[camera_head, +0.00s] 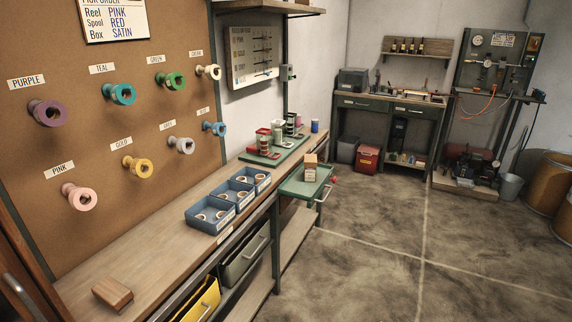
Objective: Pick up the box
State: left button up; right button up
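A small tan box (310,172) with a pale label stands upright on a green pull-out shelf (291,185) at the workbench's far end. Three blue open bins (207,214) with pale front labels and ring-shaped items inside sit in a row on the bench. A brown wooden block (112,293) lies near the bench's near end. The task's box may be the tan one; its label is too small to read. Neither of my grippers is in view.
The long wooden bench (150,262) runs below a pegboard (110,130) with several coloured reels. A green tray (275,152) with spools lies behind the shelf. A yellow drawer (200,300) shows beneath the bench. The concrete floor (390,255) to the right is clear.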

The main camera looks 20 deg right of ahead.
aim_at(310, 160)
jog(key=i+l+u, duration=0.1)
jog(key=l, duration=0.25)
jog(key=i+l+u, duration=0.1)
jog(key=l, duration=0.25)
jog(key=i+l+u, duration=0.1)
jog(key=i+l, duration=0.15)
jog(key=l, duration=0.15)
jog(key=i+l+u, duration=0.1)
jog(key=l, duration=0.3)
jog(key=i+l+u, duration=0.1)
jog(key=l, duration=0.25)
jog(key=i+l, duration=0.1)
jog(key=l, duration=0.3)
jog(key=i+l, duration=0.15)
jog(key=l, duration=0.2)
jog(key=i+l, duration=0.1)
jog(key=l, duration=0.3)
jog(key=i+l, duration=0.1)
jog(key=l, duration=0.3)
jog(key=i+l+u, duration=0.1)
jog(key=l, duration=0.3)
